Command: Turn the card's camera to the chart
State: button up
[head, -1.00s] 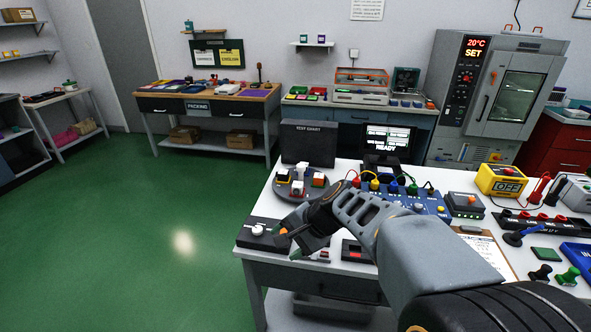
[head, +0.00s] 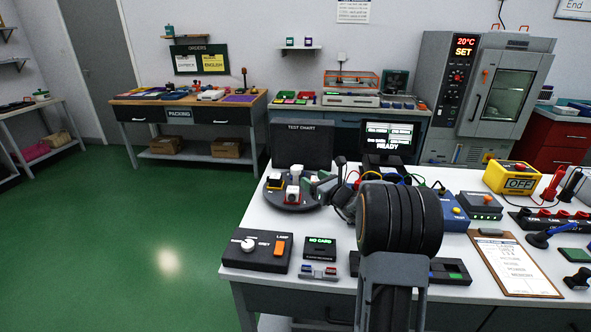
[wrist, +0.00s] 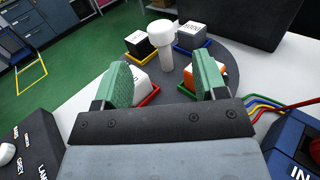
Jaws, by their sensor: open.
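A dark round turntable (head: 297,207) carries several small blocks around a white post with a round knob (wrist: 160,36). In the wrist view, a black block sits in a yellow frame (wrist: 139,43), a grey one in a blue frame (wrist: 193,37), a white one in a red frame (wrist: 145,87), and an orange one (wrist: 217,77) is partly hidden by a finger. My gripper (wrist: 164,80) is open over the near side, its green-padded fingers apart with the post beyond and between them. The dark panel labelled TEST CHART (head: 303,148) stands behind the turntable.
A LAMP box (head: 257,250) with knob and orange switch, a display reading NO CARD (head: 320,248) and a small stand with red and blue pieces (head: 318,271) are in front. A READY screen (head: 388,137) stands behind. A clipboard (head: 512,264) lies at right.

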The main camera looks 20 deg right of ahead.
aim_at(299, 170)
jog(key=x, duration=1)
jog(key=shift+c, duration=0.4)
grip_shut()
